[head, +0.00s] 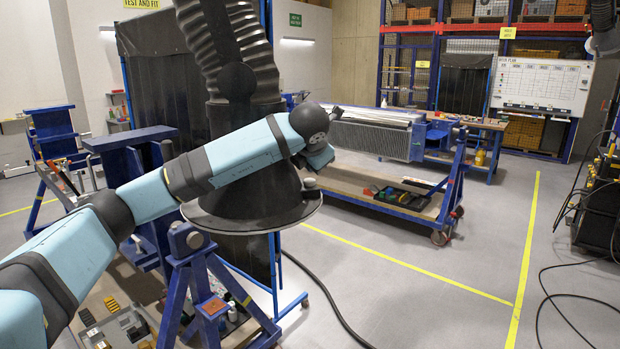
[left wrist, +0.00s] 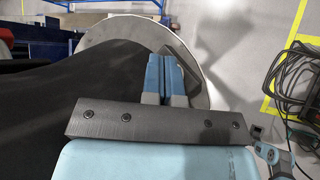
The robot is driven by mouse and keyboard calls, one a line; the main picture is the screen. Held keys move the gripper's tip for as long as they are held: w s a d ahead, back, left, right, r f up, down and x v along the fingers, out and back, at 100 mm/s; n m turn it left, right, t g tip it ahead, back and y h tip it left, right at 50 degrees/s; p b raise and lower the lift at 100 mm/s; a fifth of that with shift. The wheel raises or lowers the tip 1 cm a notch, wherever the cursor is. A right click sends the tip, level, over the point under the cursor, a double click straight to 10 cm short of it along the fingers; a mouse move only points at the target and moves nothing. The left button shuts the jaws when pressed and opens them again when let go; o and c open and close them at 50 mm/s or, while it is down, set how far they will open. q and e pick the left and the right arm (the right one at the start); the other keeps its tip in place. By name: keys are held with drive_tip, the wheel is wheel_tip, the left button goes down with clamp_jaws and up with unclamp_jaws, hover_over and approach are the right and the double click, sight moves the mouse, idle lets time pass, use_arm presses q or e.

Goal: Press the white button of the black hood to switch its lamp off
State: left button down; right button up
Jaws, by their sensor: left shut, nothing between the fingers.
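The black hood (head: 258,185) hangs from a ribbed black duct in the middle of the head view, with a wide rim around its base. A small pale round knob (head: 310,183) sits at the right of the rim; I cannot tell whether it is the white button. My left arm reaches across the front of the hood, and its fingers are not clearly visible there. In the left wrist view my left gripper (left wrist: 166,62) is shut and empty, its blue fingertips over the hood's rim (left wrist: 110,33), close to a dark grey block (left wrist: 182,58). The lamp is hidden.
A blue stand (head: 190,245) is below my left arm. A blue wheeled trolley (head: 385,205) with a grey finned unit (head: 370,138) is behind the hood. Black equipment with cables (head: 598,200) stands at the right. The floor at the front right is mostly clear.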

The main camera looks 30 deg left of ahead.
sight(312, 180)
use_arm(q)
wheel_tip(312, 180, up, 6)
drive_tip(key=p, duration=0.2)
idle(0.7)
idle(0.4)
